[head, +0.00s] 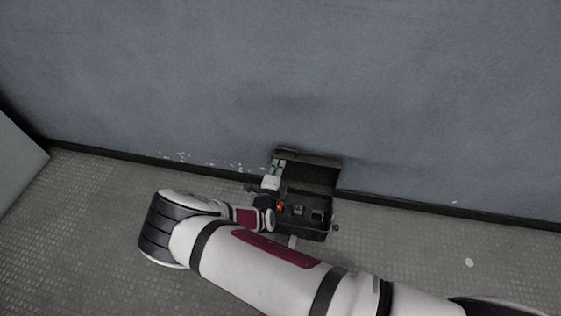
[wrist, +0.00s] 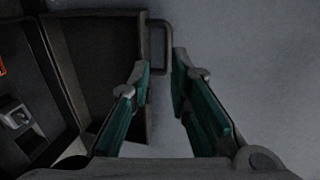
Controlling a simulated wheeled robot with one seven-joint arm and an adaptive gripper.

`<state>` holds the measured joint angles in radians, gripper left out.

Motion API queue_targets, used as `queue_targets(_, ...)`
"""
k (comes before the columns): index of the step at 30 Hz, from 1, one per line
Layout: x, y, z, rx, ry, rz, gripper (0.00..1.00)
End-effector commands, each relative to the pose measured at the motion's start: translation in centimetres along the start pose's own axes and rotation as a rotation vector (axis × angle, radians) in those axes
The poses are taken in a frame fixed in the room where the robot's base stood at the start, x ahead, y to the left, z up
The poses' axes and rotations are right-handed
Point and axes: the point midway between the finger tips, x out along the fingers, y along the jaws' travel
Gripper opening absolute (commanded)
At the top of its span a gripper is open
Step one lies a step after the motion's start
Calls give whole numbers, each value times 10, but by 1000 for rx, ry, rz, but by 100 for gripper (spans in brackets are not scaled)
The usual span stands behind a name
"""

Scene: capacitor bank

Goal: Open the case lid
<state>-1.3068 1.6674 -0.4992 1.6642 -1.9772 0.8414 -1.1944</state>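The dark case (head: 304,215) sits on the floor by the wall, its inside with small parts showing. Its lid (head: 312,172) is swung up on the wall side, its hollow inner face visible. In the wrist view the lid (wrist: 100,55) fills the upper left, with a grey loop handle (wrist: 167,46) on its outer edge. My gripper (head: 277,166) is at the lid's left side. In the wrist view my gripper (wrist: 160,68) has its teal-padded fingers apart, with the handle and lid edge close to the fingertips. I cannot tell whether either finger touches the lid.
A blue-grey wall (head: 300,80) with a dark baseboard (head: 430,205) stands right behind the case. Grey textured floor (head: 90,220) is free to the left and right. A pale panel (head: 18,165) stands at the far left. An orange item (head: 280,207) shows in the case.

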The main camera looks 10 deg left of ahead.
Motion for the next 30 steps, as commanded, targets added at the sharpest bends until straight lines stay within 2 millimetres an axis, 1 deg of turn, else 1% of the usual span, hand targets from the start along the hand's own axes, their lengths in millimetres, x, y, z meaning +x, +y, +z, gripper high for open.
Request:
queue_targets(1, -11, 0, 0, -1, -1, 1, 18)
queue_targets(3, -25, 0, 1, 0, -1, 1, 18)
queue_targets(6, -41, 0, 0, -1, -1, 1, 18)
queue_targets(9, -52, 0, 0, 0, 0, 1, 18)
queue_targets(12, -59, 0, 0, 0, 1, 1, 18)
queue_targets(16, -62, 0, -1, 0, 2, 1, 18)
queue_targets(30, -62, 0, 0, 1, 1, 0, 18)
